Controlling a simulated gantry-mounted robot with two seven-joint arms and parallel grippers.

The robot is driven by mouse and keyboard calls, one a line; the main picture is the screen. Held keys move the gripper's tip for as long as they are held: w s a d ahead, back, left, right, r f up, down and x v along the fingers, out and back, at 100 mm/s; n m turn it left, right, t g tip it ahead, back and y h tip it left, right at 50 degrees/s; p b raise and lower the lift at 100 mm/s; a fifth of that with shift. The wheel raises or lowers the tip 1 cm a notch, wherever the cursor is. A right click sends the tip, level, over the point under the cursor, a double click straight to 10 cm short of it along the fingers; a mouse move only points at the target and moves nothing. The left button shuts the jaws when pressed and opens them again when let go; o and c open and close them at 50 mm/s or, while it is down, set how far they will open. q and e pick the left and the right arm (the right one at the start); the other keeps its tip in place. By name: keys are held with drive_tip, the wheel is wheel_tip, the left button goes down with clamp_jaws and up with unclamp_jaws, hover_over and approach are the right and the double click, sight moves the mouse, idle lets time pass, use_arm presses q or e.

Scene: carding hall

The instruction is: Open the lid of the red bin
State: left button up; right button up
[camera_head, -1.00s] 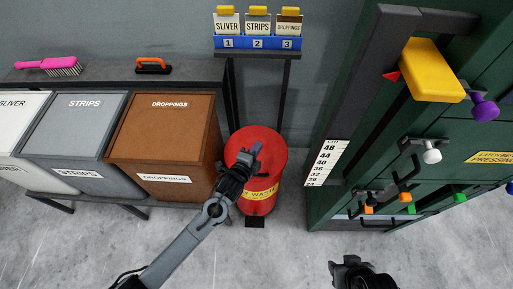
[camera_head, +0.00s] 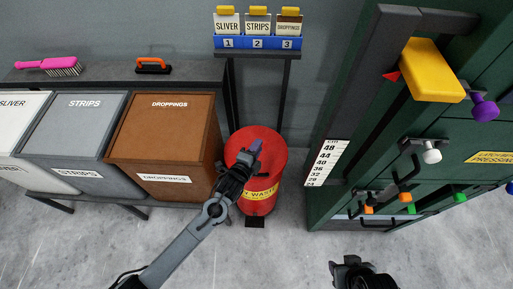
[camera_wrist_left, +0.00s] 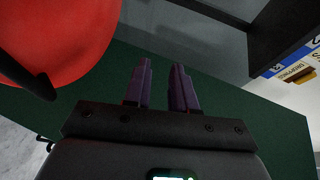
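The red bin (camera_head: 274,155) stands on the floor in the middle of the head view, with a yellow waste label (camera_head: 262,192) on its front. Its round lid looks shut. A dark pedal (camera_head: 255,221) shows at its foot. My left gripper (camera_head: 255,147) is over the bin's top in that picture and hides part of the lid. In the left wrist view its purple fingers (camera_wrist_left: 160,88) are apart with nothing between them. The red bin (camera_wrist_left: 60,35) fills that view's upper left, beside the fingers, with a dark bar (camera_wrist_left: 30,80) along it. My right gripper (camera_head: 355,268) is low in the head view, fingers unclear.
Left of the red bin stand the brown droppings bin (camera_head: 160,130), the grey strips bin (camera_head: 70,135) and a white sliver bin (camera_head: 20,115). A green machine (camera_head: 330,205) with knobs and handles stands at right. A card rack (camera_head: 258,43) is behind. Floor in front is clear.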

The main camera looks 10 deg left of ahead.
use_arm(q)
drive_tip(key=shift+s, duration=0.1)
drive_tip(key=p+v, duration=0.3)
drive_tip(key=v, duration=0.7)
drive_tip(key=shift+s, duration=0.3)
drive_tip(key=shift+a, duration=0.15)
